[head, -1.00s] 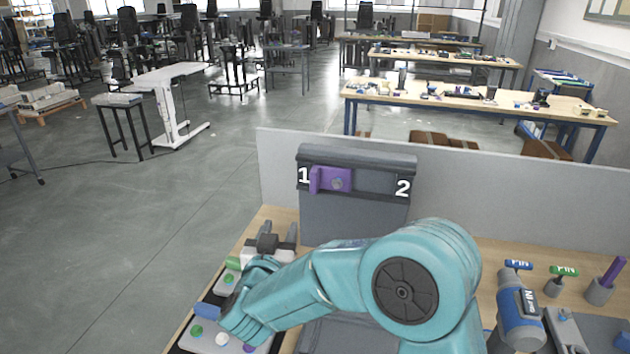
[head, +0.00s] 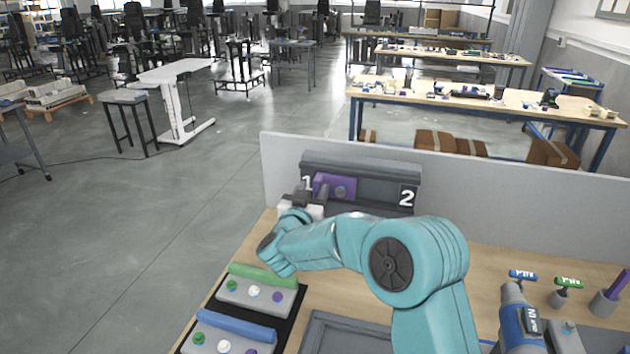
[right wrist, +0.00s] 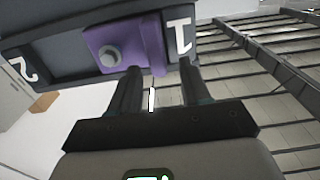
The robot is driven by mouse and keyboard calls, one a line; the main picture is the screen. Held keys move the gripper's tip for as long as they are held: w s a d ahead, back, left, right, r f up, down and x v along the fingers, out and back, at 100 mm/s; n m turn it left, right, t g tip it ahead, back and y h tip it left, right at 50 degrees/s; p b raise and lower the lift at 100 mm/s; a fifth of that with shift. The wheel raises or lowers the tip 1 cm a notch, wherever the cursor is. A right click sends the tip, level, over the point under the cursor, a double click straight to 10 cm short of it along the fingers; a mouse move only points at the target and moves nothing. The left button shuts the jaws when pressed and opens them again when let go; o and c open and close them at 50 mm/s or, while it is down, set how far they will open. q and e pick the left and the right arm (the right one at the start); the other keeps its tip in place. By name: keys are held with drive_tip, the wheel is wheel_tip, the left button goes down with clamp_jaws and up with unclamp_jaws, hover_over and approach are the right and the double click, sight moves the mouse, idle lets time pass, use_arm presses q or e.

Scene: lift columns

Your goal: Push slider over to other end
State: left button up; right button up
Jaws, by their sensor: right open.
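The purple slider (head: 340,186) sits in the dark rail panel (head: 375,190), at the end marked 1. It has a round grey knob and a raised purple edge. In the right wrist view the slider (right wrist: 112,46) shows upside down beside the 1. My right gripper (head: 312,194) is at the lower left of the slider. Its open fingers (right wrist: 158,68) point at the slider, with its raised edge between the fingertips' lines. I cannot tell whether a finger touches it. My left gripper is out of view.
The rail toward the 2 is clear. A light partition (head: 520,195) stands behind the panel. Grey blocks with coloured buttons and a green bar (head: 262,276) lie at the bench's left. A drill-like tool (head: 520,322) and pin holders stand at the right.

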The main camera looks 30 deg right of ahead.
drive_tip(key=shift+x, duration=0.95)
drive_tip(key=shift+w+d, duration=0.15)
drive_tip(key=shift+d, duration=0.05)
clamp_jaws()
drive_tip(key=s+d+b, duration=0.4)
drive_tip(key=s+d, duration=0.3)
drive_tip(key=s, duration=0.1)
drive_tip(key=shift+s, duration=0.15)
drive_tip(key=shift+r, duration=0.1)
